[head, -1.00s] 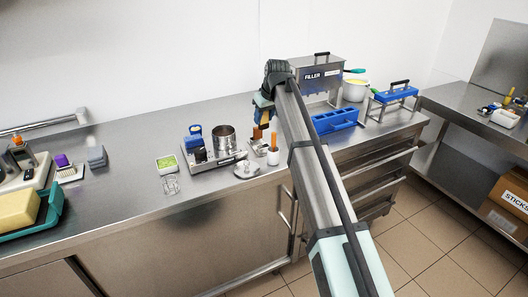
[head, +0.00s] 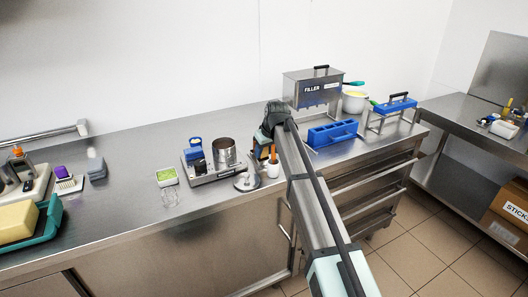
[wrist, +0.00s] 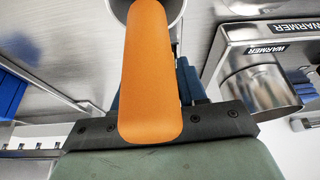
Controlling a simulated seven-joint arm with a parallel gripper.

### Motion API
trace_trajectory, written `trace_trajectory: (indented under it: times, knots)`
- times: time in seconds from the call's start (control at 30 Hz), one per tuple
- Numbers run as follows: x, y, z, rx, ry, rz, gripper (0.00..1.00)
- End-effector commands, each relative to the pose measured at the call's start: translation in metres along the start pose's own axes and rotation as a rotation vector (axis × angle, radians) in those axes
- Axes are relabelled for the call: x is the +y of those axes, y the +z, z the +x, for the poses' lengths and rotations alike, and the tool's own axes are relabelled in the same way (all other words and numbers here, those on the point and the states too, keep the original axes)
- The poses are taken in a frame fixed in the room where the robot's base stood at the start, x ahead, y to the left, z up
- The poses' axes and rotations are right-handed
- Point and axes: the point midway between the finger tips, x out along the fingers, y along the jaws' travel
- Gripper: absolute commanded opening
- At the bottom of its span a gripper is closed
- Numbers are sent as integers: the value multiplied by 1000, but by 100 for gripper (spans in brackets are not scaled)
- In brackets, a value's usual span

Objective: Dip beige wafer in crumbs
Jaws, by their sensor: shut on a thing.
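My gripper (wrist: 152,92) is low over the steel counter, seen in the wrist view with its blue fingers either side of an orange handle (wrist: 150,75). It is shut on that handle, whose near end rises towards the wrist camera. In the head view the handle (head: 273,152) stands upright in a small white cup (head: 272,171), right beside my gripper (head: 262,150). The fingertips are hidden there. A small white tray of green, crumb-like stuff (head: 166,177) lies left on the counter. I cannot make out a beige wafer.
A warmer with a steel pot (head: 224,152) stands left of my gripper, with a round metal lid (head: 247,182) in front. A blue mould (head: 332,133) and the filler (head: 313,90) are to the right. A clear holder (head: 171,197) sits by the green tray.

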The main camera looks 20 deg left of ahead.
Motion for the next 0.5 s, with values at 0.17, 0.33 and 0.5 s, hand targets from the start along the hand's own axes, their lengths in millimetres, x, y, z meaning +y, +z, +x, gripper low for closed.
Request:
trace_trajectory:
  times: [0.17, 0.33, 0.5]
  knots:
    - [0, 2, 4, 1, 0, 0, 15]
    - [0, 2, 5, 1, 0, 0, 15]
    - [0, 3, 8, 1, 0, 0, 44]
